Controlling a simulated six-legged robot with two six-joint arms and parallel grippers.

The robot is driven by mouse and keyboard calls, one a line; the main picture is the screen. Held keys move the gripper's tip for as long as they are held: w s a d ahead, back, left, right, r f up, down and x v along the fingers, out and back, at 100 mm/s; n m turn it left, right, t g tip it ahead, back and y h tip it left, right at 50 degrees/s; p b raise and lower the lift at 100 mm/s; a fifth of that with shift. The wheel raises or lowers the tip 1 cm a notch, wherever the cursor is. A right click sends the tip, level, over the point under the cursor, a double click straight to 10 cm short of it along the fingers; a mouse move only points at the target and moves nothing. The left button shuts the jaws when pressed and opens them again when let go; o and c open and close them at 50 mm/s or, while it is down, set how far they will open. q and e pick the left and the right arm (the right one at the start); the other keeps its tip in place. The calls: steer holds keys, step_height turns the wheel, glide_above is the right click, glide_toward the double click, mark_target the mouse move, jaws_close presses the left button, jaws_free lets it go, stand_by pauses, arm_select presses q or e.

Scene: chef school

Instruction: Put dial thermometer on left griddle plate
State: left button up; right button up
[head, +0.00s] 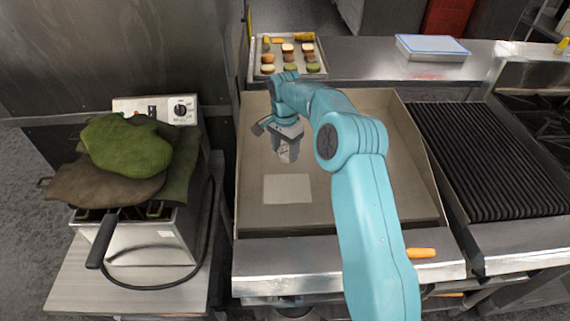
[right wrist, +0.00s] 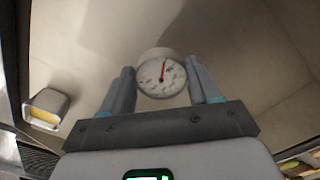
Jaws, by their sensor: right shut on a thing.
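The dial thermometer (right wrist: 161,74) has a round white face with a red needle and sits between the fingers of my right gripper (right wrist: 163,90) in the right wrist view. In the head view my right gripper (head: 287,150) points down over the flat beige griddle plate (head: 345,205), the one left of the ribbed plate. The gripper is shut on the thermometer, whose face is hard to make out in the head view. Whether the thermometer touches the plate, I cannot tell. My left gripper is not in view.
A pale rectangle (head: 287,188) lies on the plate's front part. Raised walls edge the plate. A black ribbed grill (head: 487,160) is to the right. A tray (head: 257,72) of food stands behind. A fryer (head: 150,245) with green cloths (head: 126,146) stands left.

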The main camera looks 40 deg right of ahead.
mark_target(285, 172)
steer(key=shift+f+p, duration=0.4)
steer(key=shift+f, duration=2.8)
steer(key=shift+f, duration=0.15)
steer(key=o, duration=1.1)
step_height(285, 172, up, 12)
steer(key=shift+f+b, duration=0.2)
steer(key=shift+b, duration=0.3)
steer(key=shift+r, duration=0.4)
